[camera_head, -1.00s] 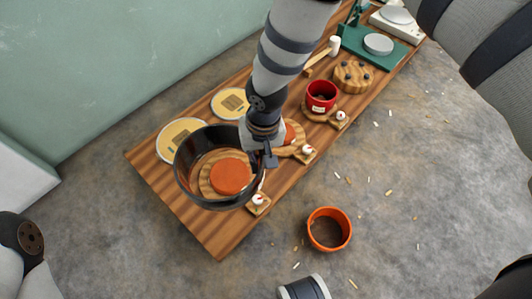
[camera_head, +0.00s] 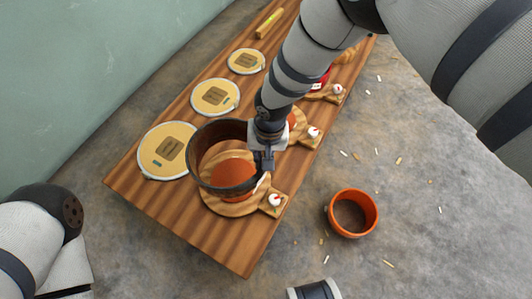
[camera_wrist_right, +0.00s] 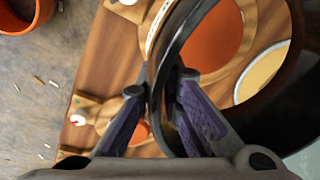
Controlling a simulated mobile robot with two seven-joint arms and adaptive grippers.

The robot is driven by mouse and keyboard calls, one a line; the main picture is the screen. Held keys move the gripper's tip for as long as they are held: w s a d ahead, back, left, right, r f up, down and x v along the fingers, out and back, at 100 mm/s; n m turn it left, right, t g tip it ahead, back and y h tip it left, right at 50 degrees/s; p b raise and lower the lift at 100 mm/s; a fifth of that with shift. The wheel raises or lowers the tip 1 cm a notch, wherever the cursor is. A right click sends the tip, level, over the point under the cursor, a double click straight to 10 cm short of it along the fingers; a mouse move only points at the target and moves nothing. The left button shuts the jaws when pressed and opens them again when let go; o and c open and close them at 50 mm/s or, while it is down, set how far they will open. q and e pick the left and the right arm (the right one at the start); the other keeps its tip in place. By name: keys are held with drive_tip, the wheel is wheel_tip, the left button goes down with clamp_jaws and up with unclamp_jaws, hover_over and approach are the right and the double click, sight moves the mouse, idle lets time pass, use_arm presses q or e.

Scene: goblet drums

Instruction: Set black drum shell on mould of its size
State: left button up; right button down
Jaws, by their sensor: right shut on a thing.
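The black drum shell (camera_head: 201,158) is a wide dark ring, brownish in this light. My right gripper (camera_head: 264,165) is shut on its wall at the ring's right side. In the head view the shell overlaps the largest mould (camera_head: 233,209), a round wooden base with an orange disc, at the bench's near end. The orange disc (camera_head: 232,176) shows through the ring. The shell looks held above the mould, but the gap is hard to judge. In the right wrist view the fingers (camera_wrist_right: 160,105) pinch the shell wall (camera_wrist_right: 180,40). My left gripper is out of view.
Cream drumheads (camera_head: 165,150) lie along the bench's wall side. A smaller mould (camera_head: 302,130) and a red shell (camera_head: 321,82) stand farther along, partly behind my right arm. An orange shell (camera_head: 352,213) lies on the floor right of the bench (camera_head: 190,235), among scattered chips.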

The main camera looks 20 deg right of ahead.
wheel_tip(320, 180, down, 9)
drive_tip(key=b, duration=0.5)
drive_tip(key=shift+f, duration=0.2)
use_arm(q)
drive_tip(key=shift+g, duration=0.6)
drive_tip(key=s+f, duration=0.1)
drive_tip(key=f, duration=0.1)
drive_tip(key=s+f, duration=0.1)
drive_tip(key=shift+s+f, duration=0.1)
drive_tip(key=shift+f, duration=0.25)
use_arm(e)
drive_tip(key=shift+r, duration=0.1)
drive_tip(key=shift+f, duration=0.3)
drive_tip(key=c, duration=1.7)
unclamp_jaws()
